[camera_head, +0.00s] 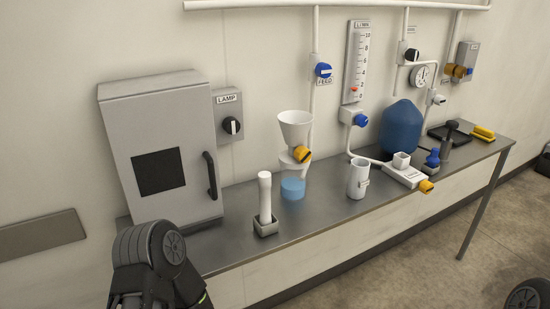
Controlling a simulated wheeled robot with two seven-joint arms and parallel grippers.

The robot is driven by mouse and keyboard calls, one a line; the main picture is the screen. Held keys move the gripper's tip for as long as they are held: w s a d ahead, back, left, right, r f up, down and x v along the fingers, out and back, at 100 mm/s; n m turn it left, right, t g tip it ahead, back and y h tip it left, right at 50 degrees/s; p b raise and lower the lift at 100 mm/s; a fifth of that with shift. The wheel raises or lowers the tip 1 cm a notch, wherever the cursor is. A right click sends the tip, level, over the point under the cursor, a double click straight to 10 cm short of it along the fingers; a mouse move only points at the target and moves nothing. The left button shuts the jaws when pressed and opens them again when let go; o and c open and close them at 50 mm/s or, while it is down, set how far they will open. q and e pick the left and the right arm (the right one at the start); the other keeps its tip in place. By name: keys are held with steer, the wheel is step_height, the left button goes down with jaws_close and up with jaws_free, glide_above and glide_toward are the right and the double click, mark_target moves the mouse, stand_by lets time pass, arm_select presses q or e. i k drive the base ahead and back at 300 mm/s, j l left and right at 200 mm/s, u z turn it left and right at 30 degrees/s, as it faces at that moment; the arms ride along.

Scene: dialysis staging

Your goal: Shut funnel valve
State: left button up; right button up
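A white funnel (295,128) is mounted against the wall above the middle of the bench. The funnel valve has a yellow knob (302,154) on a white body just below the cone. The knob looks slanted, but I cannot tell whether the valve is open or shut. A clear vessel with blue contents (292,188) stands on the bench below the valve. A dark part of my own arm shows at the lower left, well short of the valve. I see no fingertips of either gripper.
A grey cabinet (160,150) stands on the bench (320,215) at left, beside the LAMP switch (231,125). A white cylinder in a holder (265,200) and a white jug (358,178) stand near the funnel. A blue jar (401,128) and piping are to the right.

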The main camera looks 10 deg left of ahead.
mark_target(303, 155)
steer(key=i+l+u, duration=0.1)
steer(key=u, duration=0.3)
steer(key=l+u, duration=0.35)
steer(key=i+l+u, duration=0.1)
steer(key=u, duration=0.3)
steer(key=l+u, duration=0.45)
steer(key=l, duration=0.35)
steer(key=k+l+u, duration=0.1)
steer(key=l, duration=0.35)
steer(key=l+u, duration=0.1)
steer(key=l, duration=0.35)
steer(key=k+l+u, duration=0.1)
steer(key=l, duration=0.35)
steer(key=k+l+u, duration=0.1)
steer(key=l, duration=0.35)
steer(key=k, duration=0.05)
